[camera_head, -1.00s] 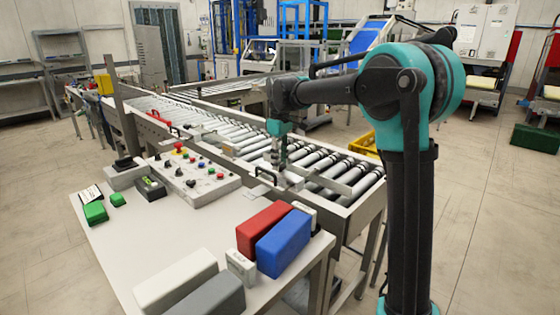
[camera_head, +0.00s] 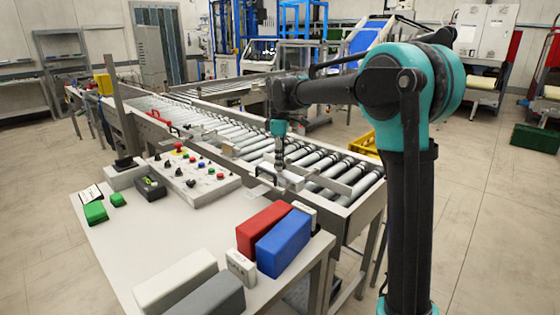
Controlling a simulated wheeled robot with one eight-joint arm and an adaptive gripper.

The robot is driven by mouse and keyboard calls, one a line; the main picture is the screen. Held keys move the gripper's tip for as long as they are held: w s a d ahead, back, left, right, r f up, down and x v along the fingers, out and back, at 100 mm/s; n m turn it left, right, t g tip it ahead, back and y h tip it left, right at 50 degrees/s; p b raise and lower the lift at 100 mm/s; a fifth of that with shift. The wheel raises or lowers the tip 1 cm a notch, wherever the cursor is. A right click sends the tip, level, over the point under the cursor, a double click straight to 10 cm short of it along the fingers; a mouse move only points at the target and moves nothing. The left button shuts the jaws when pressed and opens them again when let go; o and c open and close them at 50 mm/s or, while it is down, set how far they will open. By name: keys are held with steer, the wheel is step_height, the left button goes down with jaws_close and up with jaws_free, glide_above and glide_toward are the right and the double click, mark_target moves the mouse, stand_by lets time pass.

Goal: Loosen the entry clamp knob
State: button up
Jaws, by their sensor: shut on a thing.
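My gripper (camera_head: 281,163) points straight down at the near side rail of the roller conveyor (camera_head: 345,213). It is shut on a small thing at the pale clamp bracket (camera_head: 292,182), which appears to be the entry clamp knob. The knob is hidden by the fingers and too small to make out. The bracket sits at the near end of the conveyor, with a thin dark handle (camera_head: 266,174) beside it and a flat guide bar running right over the rollers.
A white worktable (camera_head: 150,240) stands in front with a control panel (camera_head: 200,178), a red box (camera_head: 264,228), a blue box (camera_head: 284,243) and pale and grey blocks. A red-handled clamp (camera_head: 160,118) is farther along the rail. A yellow crate (camera_head: 363,144) lies behind the conveyor.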

steer(key=n, duration=0.6)
steer(key=shift+n, duration=0.3)
steer(key=n, duration=0.6)
steer(key=shift+n, duration=0.4)
steer(key=o, duration=1.2)
steer(key=shift+c, duration=0.2)
step_height(320, 180, up, 12)
